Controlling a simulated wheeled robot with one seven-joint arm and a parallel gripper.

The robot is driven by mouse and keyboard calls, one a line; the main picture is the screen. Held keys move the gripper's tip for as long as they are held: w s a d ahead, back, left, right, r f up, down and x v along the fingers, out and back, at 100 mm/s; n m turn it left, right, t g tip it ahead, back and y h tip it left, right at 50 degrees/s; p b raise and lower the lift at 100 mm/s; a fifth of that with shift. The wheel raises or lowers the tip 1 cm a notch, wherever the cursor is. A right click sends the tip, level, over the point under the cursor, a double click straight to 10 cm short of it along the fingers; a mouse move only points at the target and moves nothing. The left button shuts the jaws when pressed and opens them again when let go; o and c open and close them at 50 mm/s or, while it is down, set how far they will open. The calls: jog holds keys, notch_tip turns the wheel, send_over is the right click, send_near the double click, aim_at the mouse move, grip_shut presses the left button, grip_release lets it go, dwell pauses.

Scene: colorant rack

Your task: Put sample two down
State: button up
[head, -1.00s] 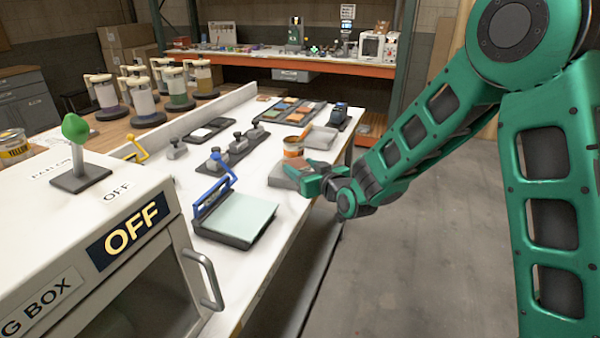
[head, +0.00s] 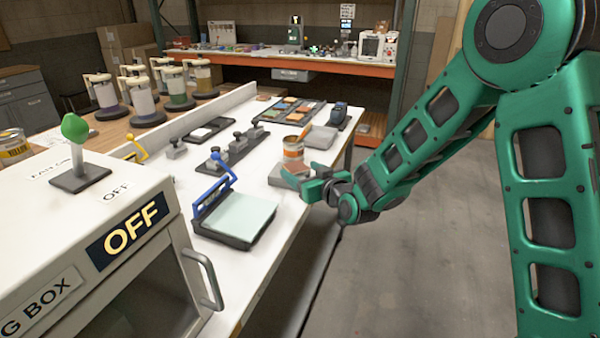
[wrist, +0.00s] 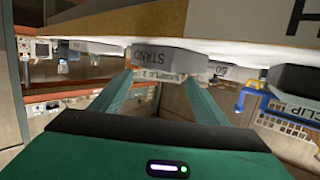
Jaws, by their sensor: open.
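My gripper (head: 303,174) is at the front edge of the white table, with its two fingers apart. Between and just past the fingers, a small brownish tile, which appears to be sample two (head: 298,167), lies on a low grey stand (head: 280,179). In the wrist view the stand (wrist: 170,57) carries the word STAND, and a small SAMPLE 2 label (wrist: 168,76) shows between the green fingertips (wrist: 162,80). I cannot tell whether a finger still touches the sample. The fingers partly hide the stand in the head view.
A can with an orange band (head: 293,150) stands just behind the stand. A grey tray (head: 319,137) is farther back. A blue-handled clip board (head: 238,217) lies nearer, left of my gripper. The box marked OFF (head: 130,232) fills the near left. Open floor lies to the right.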

jog(key=v, duration=1.1)
jog(key=shift+d, duration=0.1)
jog(key=s+d+f+m+g+h, duration=0.1)
jog(key=s+d+m+g+h, duration=0.25)
jog(key=d, duration=1.05)
jog(key=s+d+f+m+g+h, duration=0.25)
jog(key=s+d+h, duration=0.2)
jog(key=d, duration=0.95)
jog(key=s+d+r+m+g, duration=0.1)
jog(key=s+d+m+g, duration=0.2)
jog(key=s, duration=1)
jog(key=s+d+r+m+g, duration=0.2)
jog(key=s+d, duration=0.4)
jog(key=s, duration=0.8)
jog(key=m+g, duration=0.1)
jog(key=g, duration=0.1)
jog(key=shift+g, duration=0.4)
